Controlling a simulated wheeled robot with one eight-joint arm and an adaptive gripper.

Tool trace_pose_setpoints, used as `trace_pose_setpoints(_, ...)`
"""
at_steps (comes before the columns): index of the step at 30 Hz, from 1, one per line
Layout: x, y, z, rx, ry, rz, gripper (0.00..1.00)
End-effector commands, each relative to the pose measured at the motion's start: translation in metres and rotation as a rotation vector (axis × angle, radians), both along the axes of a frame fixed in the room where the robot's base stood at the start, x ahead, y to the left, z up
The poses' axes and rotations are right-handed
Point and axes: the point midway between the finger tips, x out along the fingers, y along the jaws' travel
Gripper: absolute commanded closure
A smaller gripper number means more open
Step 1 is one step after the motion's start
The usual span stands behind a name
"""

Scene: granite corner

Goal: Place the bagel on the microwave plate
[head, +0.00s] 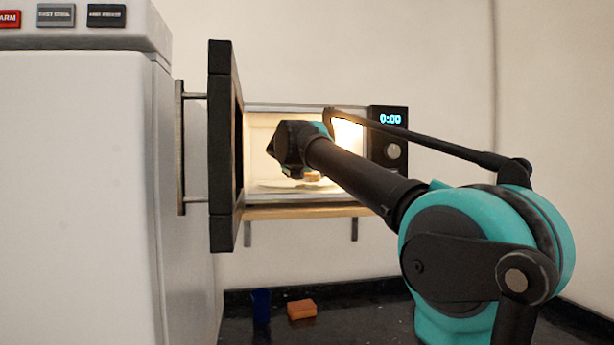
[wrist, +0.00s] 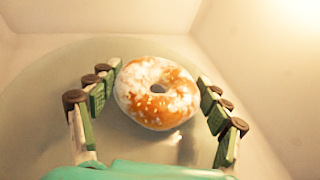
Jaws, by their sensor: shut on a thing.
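The bagel (wrist: 157,93), browned with a pale speckled topping, lies between the fingers of my gripper (wrist: 160,80) in the wrist view. My gripper is shut on it. A small brown part of the bagel (head: 313,176) shows below my wrist in the head view. The microwave plate (head: 275,186) is a pale disc on the floor of the lit microwave (head: 390,160). The plate (wrist: 45,75) also spreads beneath the bagel in the wrist view. I cannot tell whether the bagel touches it. My arm hides part of the cavity and the fingers in the head view.
The open microwave door (head: 222,150) stands at the left of the cavity, near a large white appliance (head: 80,190). The microwave rests on a wooden shelf (head: 300,212). An orange sponge-like block (head: 301,309) and a blue object (head: 261,303) are on the dark counter below.

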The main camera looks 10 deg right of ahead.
Motion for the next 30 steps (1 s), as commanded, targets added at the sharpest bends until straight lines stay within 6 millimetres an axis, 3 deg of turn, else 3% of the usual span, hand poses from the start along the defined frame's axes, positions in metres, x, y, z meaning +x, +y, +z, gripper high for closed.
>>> trace_pose_setpoints(4, 0.000, 0.000, -0.004, 0.000, 0.000, 0.000, 0.30)
trace_pose_setpoints(5, 0.000, 0.000, -0.003, 0.000, 0.000, 0.000, 0.19)
trace_pose_setpoints(9, 0.000, 0.000, -0.003, 0.000, 0.000, 0.000, 0.02)
trace_pose_setpoints(22, -0.002, 0.001, 0.001, 0.000, 0.000, 0.000, 0.02)
trace_pose_setpoints(30, -0.042, 0.019, 0.015, -0.001, 0.000, 0.003, 0.02)
